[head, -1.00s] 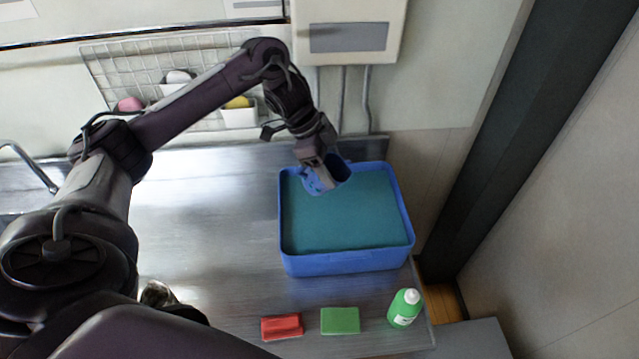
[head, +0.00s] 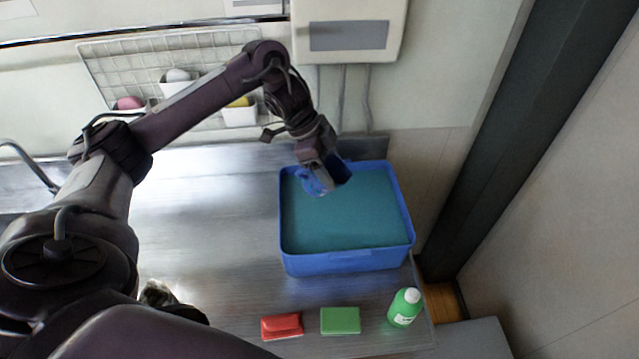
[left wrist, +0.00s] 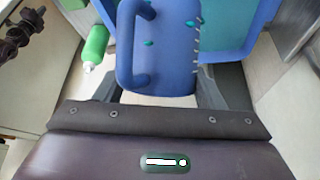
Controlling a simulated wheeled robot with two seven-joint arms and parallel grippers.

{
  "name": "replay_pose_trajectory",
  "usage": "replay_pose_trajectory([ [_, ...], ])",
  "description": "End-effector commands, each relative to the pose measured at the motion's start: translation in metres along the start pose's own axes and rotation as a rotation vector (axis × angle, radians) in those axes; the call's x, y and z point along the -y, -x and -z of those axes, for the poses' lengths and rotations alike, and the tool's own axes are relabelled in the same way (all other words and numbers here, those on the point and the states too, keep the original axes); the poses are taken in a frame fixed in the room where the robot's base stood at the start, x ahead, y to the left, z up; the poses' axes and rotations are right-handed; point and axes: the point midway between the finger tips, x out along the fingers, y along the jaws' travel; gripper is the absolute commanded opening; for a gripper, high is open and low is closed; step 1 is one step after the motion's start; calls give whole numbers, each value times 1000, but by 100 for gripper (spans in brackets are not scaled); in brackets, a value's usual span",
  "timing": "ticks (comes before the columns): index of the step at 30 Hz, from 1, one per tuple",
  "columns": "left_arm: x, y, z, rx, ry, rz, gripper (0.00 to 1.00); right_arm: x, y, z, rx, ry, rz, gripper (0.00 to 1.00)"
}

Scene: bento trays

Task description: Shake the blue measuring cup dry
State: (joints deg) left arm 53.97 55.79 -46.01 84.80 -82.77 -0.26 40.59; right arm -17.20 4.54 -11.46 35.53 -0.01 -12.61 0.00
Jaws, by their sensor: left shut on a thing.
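The blue measuring cup (head: 313,181) is held above the far-left part of the blue tub (head: 343,263), tilted with its dark opening toward the right. My left gripper (head: 322,172) is shut on it. In the left wrist view the cup (left wrist: 165,50) fills the middle, with its handle at its left, white scale marks at its right edge and small teal drops on its side. The gripper partly hides the cup in the head view.
The tub holds teal water (head: 340,215). In front of it lie a red sponge (head: 282,326), a green sponge (head: 340,320) and a green bottle (head: 405,307). A wire rack (head: 110,70) with small baskets hangs on the wall. The metal counter (head: 215,220) left of the tub is clear.

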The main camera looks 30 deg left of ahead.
Motion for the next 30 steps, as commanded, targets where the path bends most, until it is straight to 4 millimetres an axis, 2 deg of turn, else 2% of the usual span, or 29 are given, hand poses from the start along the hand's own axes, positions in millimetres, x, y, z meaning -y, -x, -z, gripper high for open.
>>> replay_pose_trajectory([
  [3,0,-16,-8,-1,1,-2,30,0,-8,-1,0,0,0,0],
  [6,0,-19,-9,-2,-1,0,30,0,-9,-1,0,0,0,0],
  [14,0,3,2,-2,-1,1,30,0,12,1,0,0,0,0],
  [20,0,12,6,0,-1,1,30,0,5,1,0,0,0,0],
  [23,0,8,4,0,1,-1,30,0,3,0,0,0,0,0],
  [30,0,-16,-8,-1,1,-2,30,0,-8,-1,0,0,0,0],
])
